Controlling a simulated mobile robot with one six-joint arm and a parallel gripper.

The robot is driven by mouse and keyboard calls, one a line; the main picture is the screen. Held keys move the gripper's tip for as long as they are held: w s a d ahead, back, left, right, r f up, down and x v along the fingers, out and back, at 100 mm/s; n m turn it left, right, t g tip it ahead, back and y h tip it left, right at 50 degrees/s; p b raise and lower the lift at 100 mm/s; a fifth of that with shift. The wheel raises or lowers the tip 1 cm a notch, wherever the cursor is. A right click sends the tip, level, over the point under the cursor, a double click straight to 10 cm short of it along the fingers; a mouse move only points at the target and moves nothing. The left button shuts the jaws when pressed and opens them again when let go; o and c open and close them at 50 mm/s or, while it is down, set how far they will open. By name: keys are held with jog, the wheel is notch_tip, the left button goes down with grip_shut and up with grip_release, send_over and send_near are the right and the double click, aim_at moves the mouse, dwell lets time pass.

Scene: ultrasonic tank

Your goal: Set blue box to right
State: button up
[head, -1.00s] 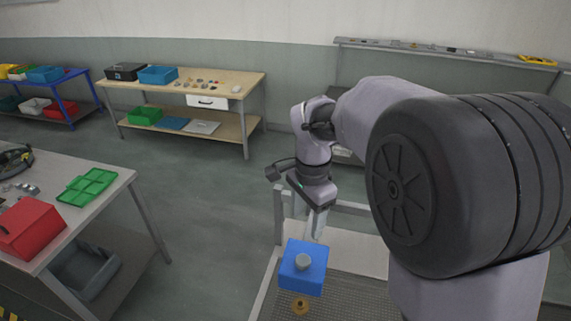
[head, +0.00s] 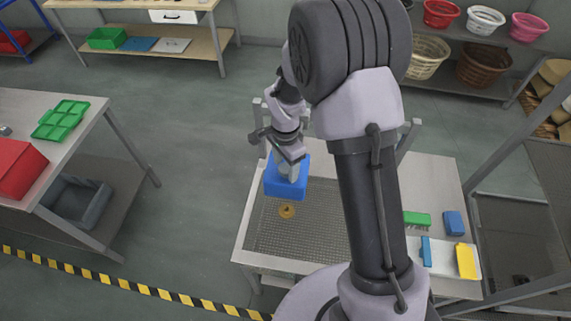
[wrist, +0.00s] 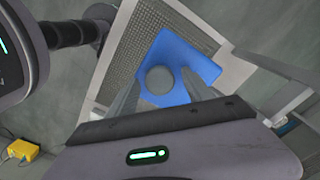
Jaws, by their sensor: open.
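The blue box (head: 287,189) with a round grey knob on top is at the far left of the metal-topped bench (head: 437,180), by its mesh panel (head: 300,240). My gripper (head: 288,172) is right at the top of the box and hides the knob in the head view. In the wrist view the blue box (wrist: 180,58) shows with its grey knob (wrist: 159,80) between the two spread fingers of my gripper (wrist: 160,92). The fingers are open. I cannot tell if they touch the knob.
A small brass piece (head: 286,211) lies on the mesh in front of the box. A green brush (head: 416,219), a blue block (head: 454,223) and a yellow item (head: 466,261) lie on the right side. My arm covers the bench's middle. A side table (head: 85,165) stands left.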

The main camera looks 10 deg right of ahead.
grip_shut()
jog(key=shift+d, duration=0.1)
dwell(0.3)
jog(key=s+d+b, duration=0.2)
jog(key=s+d, duration=0.3)
jog(key=d, duration=0.7)
jog(key=s+d+b, duration=0.3)
jog(key=s+d, duration=0.2)
jog(key=d, duration=0.7)
jog(key=shift+s+d, duration=0.3)
jog(key=shift+d, duration=0.1)
